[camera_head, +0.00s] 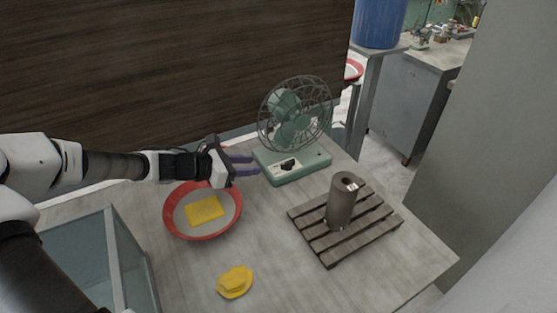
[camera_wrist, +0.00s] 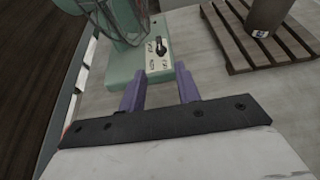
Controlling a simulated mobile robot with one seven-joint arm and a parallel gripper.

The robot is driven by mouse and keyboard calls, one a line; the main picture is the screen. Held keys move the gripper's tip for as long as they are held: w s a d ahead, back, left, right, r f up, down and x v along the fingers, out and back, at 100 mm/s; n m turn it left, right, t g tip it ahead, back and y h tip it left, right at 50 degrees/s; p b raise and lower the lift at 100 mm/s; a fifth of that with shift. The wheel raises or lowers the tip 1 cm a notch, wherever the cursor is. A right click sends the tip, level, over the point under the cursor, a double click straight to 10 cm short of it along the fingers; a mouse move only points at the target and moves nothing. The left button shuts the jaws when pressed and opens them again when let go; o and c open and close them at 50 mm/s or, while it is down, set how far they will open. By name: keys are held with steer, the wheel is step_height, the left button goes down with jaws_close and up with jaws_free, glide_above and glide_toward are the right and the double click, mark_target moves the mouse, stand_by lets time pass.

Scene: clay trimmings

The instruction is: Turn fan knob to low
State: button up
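A green desk fan (camera_head: 294,128) with a wire cage stands at the back of the table. Its base carries a black knob (camera_head: 288,164) on a pale panel. In the wrist view the knob (camera_wrist: 159,47) sits on the panel just beyond the fingers; I cannot read its setting. My gripper (camera_head: 248,166) is left of the fan base, its purple fingers pointing toward it. In the wrist view the fingers (camera_wrist: 161,92) are apart with nothing between them. They do not appear to touch the knob.
A red-rimmed bowl (camera_head: 173,226) with a yellow block (camera_head: 204,210) lies below my gripper. A yellow lump (camera_head: 235,281) is near the front. A slatted wooden rack (camera_head: 331,252) holds a grey cylinder (camera_head: 341,204) at right. A glass-sided box (camera_head: 112,240) stands at front left.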

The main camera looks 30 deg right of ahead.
mark_target(282, 164)
steer(key=p+x, duration=0.2)
steer(key=x, duration=0.8)
steer(key=shift+d+f, duration=0.15)
steer(key=shift+d, duration=0.2)
steer(key=shift+w, duration=0.1)
jaws_close()
